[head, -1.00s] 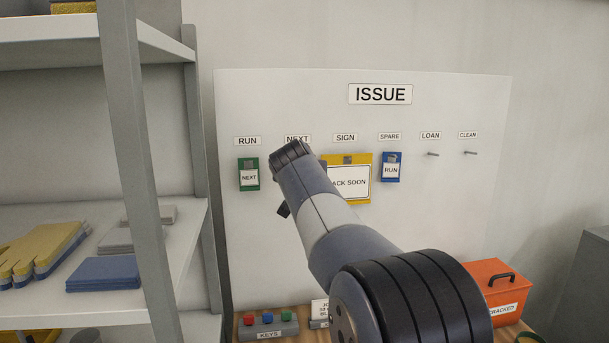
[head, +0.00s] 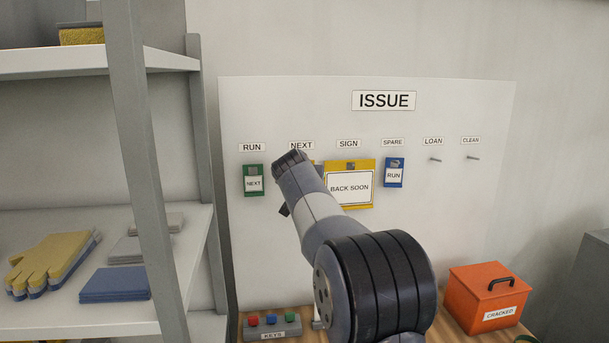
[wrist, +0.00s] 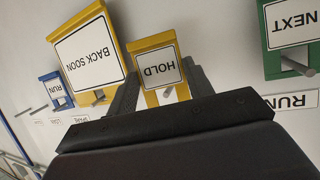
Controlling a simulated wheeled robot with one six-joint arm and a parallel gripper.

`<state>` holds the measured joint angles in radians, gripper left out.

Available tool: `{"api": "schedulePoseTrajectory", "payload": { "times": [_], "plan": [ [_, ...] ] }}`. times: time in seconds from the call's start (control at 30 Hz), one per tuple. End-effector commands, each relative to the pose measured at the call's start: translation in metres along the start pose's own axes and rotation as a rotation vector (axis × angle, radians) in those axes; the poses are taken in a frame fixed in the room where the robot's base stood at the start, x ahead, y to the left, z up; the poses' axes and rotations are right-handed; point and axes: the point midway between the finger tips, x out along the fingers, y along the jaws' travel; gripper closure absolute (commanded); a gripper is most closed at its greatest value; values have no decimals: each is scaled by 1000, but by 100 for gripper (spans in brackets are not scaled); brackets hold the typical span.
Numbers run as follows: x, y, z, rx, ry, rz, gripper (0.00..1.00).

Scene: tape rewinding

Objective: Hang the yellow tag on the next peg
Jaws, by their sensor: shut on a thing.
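The yellow tag (wrist: 151,47), with a white HOLD label, is between the fingers of my gripper (wrist: 160,90) in the wrist view. My gripper is shut on it at its slotted end. A light grey piece shows at the slot; I cannot tell whether the peg passes through it. In the head view my gripper is mostly hidden behind my arm, just below the NEXT label (head: 301,145). The NEXT peg itself is hidden there.
The green tag (head: 253,180) hangs at RUN, the yellow BACK SOON sign (head: 350,186) at SIGN, and the blue tag (head: 394,174) at SPARE. The LOAN peg (head: 434,159) and CLEAN peg (head: 473,157) are bare. The sign is close beside the held tag.

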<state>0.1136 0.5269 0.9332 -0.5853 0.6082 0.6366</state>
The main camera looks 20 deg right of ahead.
Motion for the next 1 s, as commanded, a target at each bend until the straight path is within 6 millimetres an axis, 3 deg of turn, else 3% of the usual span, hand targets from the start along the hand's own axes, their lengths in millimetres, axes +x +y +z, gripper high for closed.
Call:
{"api": "schedulePoseTrajectory", "payload": {
  "times": [0.47,1.0],
  "plan": [
    [23,-6,1,0,1,0,72],
    [25,-6,1,0,0,0,72]
  ]
}}
